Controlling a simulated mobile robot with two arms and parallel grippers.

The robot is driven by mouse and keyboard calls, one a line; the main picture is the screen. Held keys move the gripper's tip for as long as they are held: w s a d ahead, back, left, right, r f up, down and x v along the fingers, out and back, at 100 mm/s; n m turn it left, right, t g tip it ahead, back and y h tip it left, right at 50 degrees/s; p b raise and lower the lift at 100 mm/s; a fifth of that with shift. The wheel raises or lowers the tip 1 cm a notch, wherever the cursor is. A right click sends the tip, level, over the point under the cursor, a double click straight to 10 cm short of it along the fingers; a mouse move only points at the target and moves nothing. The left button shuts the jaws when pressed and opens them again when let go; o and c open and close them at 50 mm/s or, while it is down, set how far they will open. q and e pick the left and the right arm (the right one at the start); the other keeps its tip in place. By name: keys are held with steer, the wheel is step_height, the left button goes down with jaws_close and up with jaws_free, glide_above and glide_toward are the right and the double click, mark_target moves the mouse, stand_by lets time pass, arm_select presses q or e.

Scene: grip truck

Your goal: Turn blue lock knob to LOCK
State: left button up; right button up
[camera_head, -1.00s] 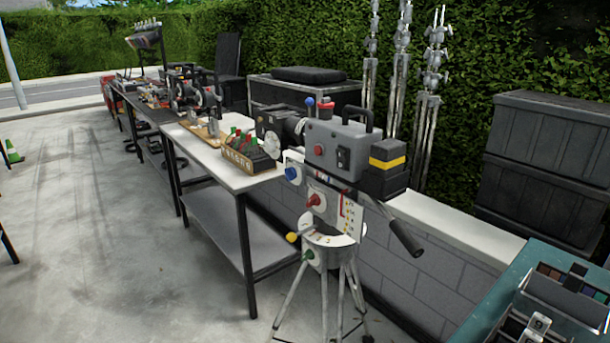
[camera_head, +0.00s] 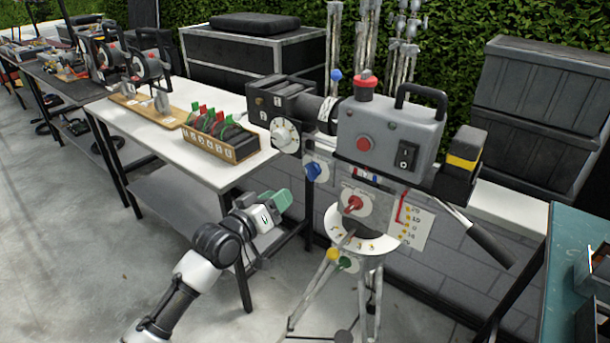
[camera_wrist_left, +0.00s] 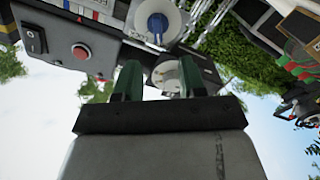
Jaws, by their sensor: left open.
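The blue lock knob (camera_head: 313,171) sits on a white plate on the front of the camera rig (camera_head: 388,130), below the lens. In the left wrist view, which is upside down, the blue knob (camera_wrist_left: 157,22) shows at the top, beyond the fingertips. My left gripper (camera_head: 278,203), with green fingers, is left of the knob and a little lower, apart from it. In the left wrist view its fingers (camera_wrist_left: 160,76) are spread with nothing held between them. My right gripper is not in view.
A red knob (camera_head: 352,204) and a yellow knob (camera_head: 345,263) are lower on the rig. A white dial (camera_head: 285,135) is above left of the blue knob. A white-topped table (camera_head: 188,92) stands behind the arm. Tripod legs (camera_head: 312,290) spread below.

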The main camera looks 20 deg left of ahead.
mark_target(308, 176)
arm_select(q)
steer(key=x, duration=1)
steer(key=shift+w+d+p, duration=0.2)
steer(key=shift+d+p, duration=0.1)
steer(key=shift+p, duration=0.05)
jaws_close()
